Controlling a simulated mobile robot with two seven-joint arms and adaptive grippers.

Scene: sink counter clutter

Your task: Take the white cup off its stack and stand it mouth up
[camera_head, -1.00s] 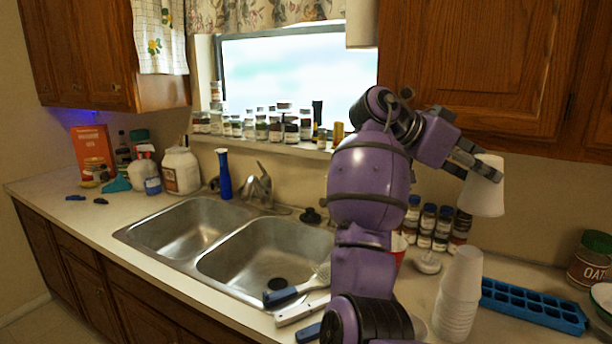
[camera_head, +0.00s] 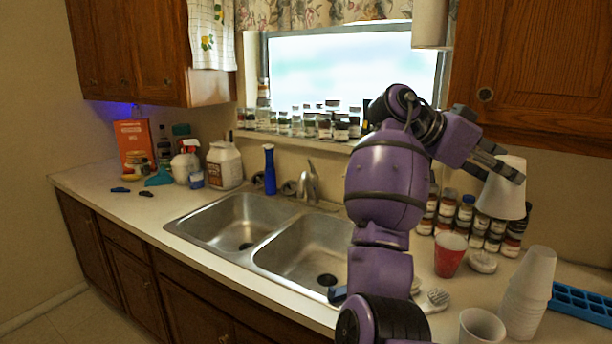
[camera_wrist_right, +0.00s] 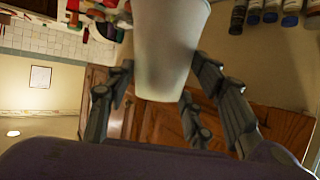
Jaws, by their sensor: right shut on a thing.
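A white cup (camera_head: 503,192) is held high above the counter, its wide mouth facing down and slightly tilted. My right gripper (camera_head: 497,166) is shut on it near its narrow base. In the right wrist view the cup (camera_wrist_right: 170,45) sits between the fingers. The stack of white cups (camera_head: 528,295) stands mouth down on the counter, well below the held cup and apart from it. Another white cup (camera_head: 481,328) stands mouth up left of the stack, cut by the picture's bottom edge. My left gripper is not in view.
A red cup (camera_head: 450,255) and a small white object (camera_head: 482,262) stand behind the stack, before several spice jars (camera_head: 465,215). A blue ice tray (camera_head: 585,304) lies right of the stack. The double sink (camera_head: 300,255) is left of my arm, which hides part of the counter.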

